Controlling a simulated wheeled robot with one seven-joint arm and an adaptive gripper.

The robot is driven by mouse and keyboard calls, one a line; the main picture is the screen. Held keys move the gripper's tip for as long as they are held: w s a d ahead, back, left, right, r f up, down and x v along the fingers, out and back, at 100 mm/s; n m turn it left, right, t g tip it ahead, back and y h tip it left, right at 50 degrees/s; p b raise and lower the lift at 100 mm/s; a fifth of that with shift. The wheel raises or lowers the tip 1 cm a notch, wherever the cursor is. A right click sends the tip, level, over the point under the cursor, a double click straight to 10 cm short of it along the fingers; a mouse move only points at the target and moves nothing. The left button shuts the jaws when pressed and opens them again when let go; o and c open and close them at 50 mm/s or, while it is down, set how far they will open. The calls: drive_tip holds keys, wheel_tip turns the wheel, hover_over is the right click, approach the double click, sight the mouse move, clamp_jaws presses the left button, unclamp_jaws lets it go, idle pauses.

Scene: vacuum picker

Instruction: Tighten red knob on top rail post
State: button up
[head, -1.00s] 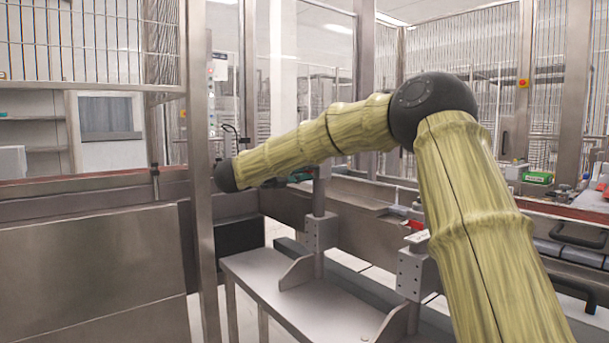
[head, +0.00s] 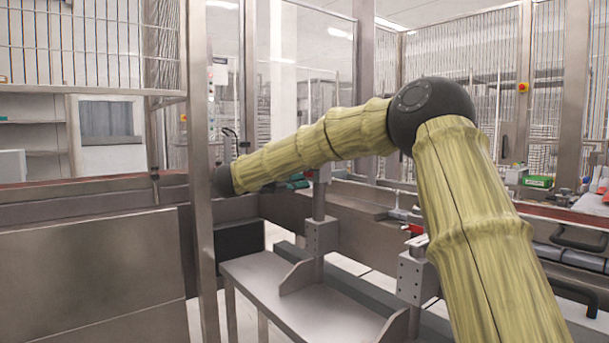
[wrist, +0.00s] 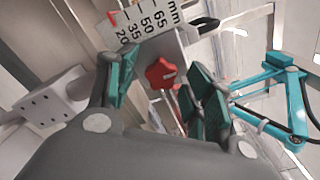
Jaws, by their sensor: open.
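In the wrist view a red star-shaped knob (wrist: 161,73) sits on the grey post below a white millimetre scale (wrist: 145,28). My gripper (wrist: 160,92) has its teal-padded fingers open, one on each side of the knob, with gaps between the pads and the knob. The knob looks a little beyond the fingertips, though the exact depth is hard to judge. In the head view the top of the post (head: 319,200) shows, with part of my teal gripper (head: 296,181) behind my forearm. The red knob is hidden there.
A second post (head: 411,275) with a red part (head: 415,229) stands to the right on the steel bench (head: 270,285). A vertical frame post (head: 201,150) is close to my wrist. A blue bracket (wrist: 275,75) is at right in the wrist view.

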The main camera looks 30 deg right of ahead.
drive_tip(key=a, duration=1.1)
drive_tip(key=shift+s+a, duration=0.3)
drive_tip(key=shift+s, duration=0.15)
